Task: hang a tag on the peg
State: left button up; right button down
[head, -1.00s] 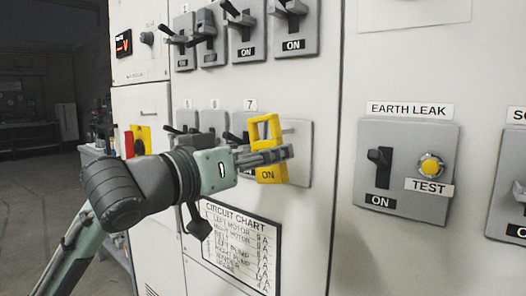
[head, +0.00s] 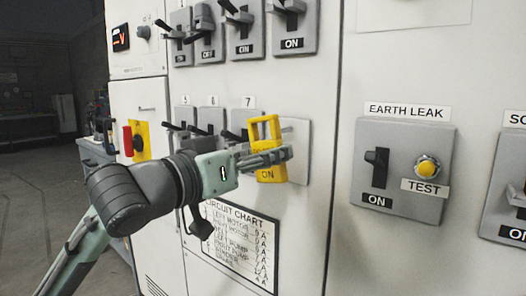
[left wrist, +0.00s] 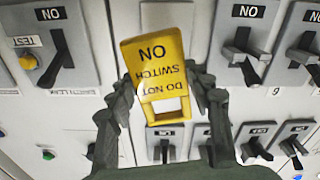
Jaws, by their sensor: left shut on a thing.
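My left gripper (head: 284,155) is shut on a yellow tag (head: 267,174), which it holds upright in front of a grey plate (head: 299,166) on the cabinet, right of switch 7. The tag has an open loop at its top. In the left wrist view the tag (left wrist: 155,62) sits between both fingers and reads DO NOT SWITCH ON, upside down. A small light bar just right of the loop (head: 287,128) may be the peg; its shape is unclear. Whether the loop is around it or in front of it I cannot tell. My right gripper is in neither view.
Switch 7's lever (head: 233,136) is close left of the tag. More switches (head: 242,30) line the row above. The earth leak unit (head: 405,168) is to the right, with bare cabinet between. A circuit chart (head: 241,246) hangs below, and a red handle (head: 127,140) is at left.

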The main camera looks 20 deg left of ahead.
pick_arm(q)
jog(key=x, duration=0.2)
jog(key=f+x, duration=0.1)
jog(key=x, duration=0.2)
jog(key=shift+w+d+f+p, duration=0.1)
jog(key=shift+w+f+p, duration=0.1)
jog(key=shift+p, duration=0.1)
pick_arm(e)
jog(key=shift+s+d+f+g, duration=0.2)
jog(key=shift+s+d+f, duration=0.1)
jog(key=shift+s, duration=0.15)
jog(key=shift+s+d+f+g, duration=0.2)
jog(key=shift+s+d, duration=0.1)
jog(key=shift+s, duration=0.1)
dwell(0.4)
pick_arm(q)
jog(key=o, duration=1.2)
